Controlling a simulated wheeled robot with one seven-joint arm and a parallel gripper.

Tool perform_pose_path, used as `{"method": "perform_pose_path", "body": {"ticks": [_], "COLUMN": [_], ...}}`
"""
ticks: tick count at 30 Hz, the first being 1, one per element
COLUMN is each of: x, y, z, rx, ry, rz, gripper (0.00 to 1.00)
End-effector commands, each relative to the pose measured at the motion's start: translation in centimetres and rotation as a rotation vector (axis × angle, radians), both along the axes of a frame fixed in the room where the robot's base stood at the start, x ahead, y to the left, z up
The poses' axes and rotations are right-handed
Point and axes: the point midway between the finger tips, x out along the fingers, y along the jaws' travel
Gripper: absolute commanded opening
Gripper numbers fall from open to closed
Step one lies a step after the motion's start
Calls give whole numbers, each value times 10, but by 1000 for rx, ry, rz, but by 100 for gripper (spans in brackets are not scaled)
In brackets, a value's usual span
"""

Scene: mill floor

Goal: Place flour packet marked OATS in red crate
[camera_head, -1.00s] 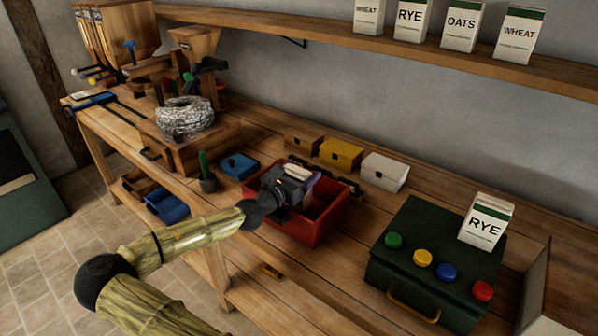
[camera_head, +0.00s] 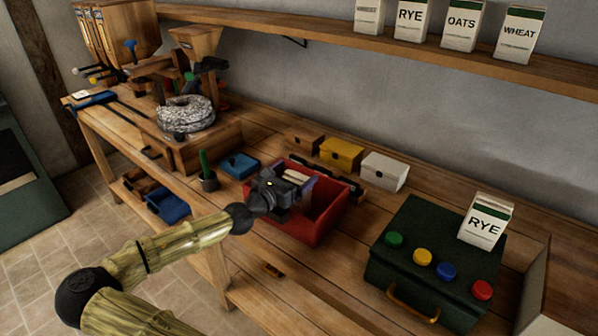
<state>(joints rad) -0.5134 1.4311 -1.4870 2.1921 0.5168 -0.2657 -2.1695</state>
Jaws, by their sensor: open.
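The packet marked OATS (camera_head: 460,27) stands upright on the wall shelf, white with a green top, between a RYE packet (camera_head: 411,20) and a WHEAT packet (camera_head: 519,35). The red crate (camera_head: 318,232) sits on the workbench near the middle of the view. My gripper (camera_head: 298,184) is over the left part of the crate, far from the OATS packet. It is open. Its fingers are partly hidden by its own body, and part of the crate's inside is hidden behind it.
A dark green box (camera_head: 440,235) with coloured knobs stands right of the crate, with another RYE packet (camera_head: 486,219) on top. Small brown, yellow (camera_head: 341,154) and white chests (camera_head: 384,171) line the wall.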

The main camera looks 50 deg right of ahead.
Motion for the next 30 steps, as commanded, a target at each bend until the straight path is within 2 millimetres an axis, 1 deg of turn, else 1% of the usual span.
{"method": "perform_pose_path", "body": {"ticks": [1, 9, 12, 15, 19, 30], "x": [0, -6, -8, -9, -11, -11], "y": [10, 55, 70, 81, 88, 88], "z": [0, 0, 0, 0, 0, 0], "rx": [-2, -2, -2, -2, -1, -1], "ry": [2, 2, 1, 2, -1, 0], "rz": [4, 4, 3, 3, 1, 0], "gripper": [94, 94, 94, 94, 94, 94]}}
